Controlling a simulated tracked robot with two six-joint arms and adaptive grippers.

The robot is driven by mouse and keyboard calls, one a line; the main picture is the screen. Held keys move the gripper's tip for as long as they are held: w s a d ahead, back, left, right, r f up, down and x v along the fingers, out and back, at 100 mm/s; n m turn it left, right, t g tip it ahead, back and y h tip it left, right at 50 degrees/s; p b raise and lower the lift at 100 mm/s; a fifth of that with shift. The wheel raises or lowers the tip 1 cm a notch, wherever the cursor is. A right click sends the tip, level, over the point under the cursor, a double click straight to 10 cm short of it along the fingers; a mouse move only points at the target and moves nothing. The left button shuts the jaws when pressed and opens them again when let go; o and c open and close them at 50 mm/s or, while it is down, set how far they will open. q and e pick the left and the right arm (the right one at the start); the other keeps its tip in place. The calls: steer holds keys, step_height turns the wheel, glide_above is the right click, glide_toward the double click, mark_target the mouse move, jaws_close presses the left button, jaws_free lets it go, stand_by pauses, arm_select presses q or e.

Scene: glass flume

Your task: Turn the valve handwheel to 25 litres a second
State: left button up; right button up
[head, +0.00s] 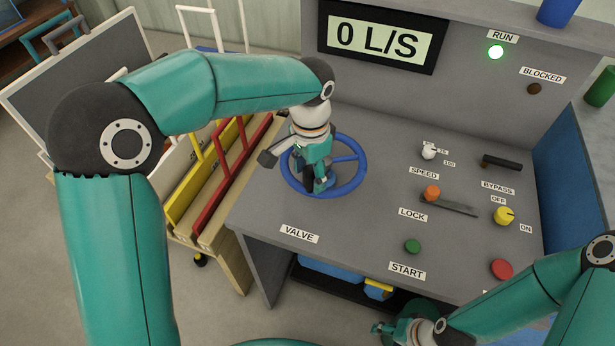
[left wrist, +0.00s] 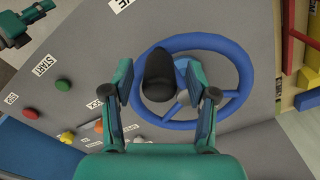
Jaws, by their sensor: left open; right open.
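The blue valve handwheel (head: 359,174) lies flat on the grey console top, above the VALVE label (head: 299,233). The display (head: 377,40) reads 0 L/S. My left gripper (head: 316,187) is over the near part of the wheel, pointing down. In the left wrist view the handwheel (left wrist: 238,80) has a black upright knob (left wrist: 158,75) at its rim. The open fingers of my left gripper (left wrist: 158,85) stand on either side of this knob, with gaps showing. My right gripper (head: 392,330) is open and empty, low in front of the console.
The RUN lamp (head: 495,52) glows green; the BLOCKED lamp (head: 534,89) is dark. Right of the wheel are a white speed knob (head: 429,152), orange lock lever (head: 432,193), yellow knob (head: 503,215), green start button (head: 412,246) and red button (head: 501,268). A rack with coloured boards (head: 231,175) stands left.

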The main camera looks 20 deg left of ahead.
arm_select(q)
steer(key=shift+f, duration=1.2)
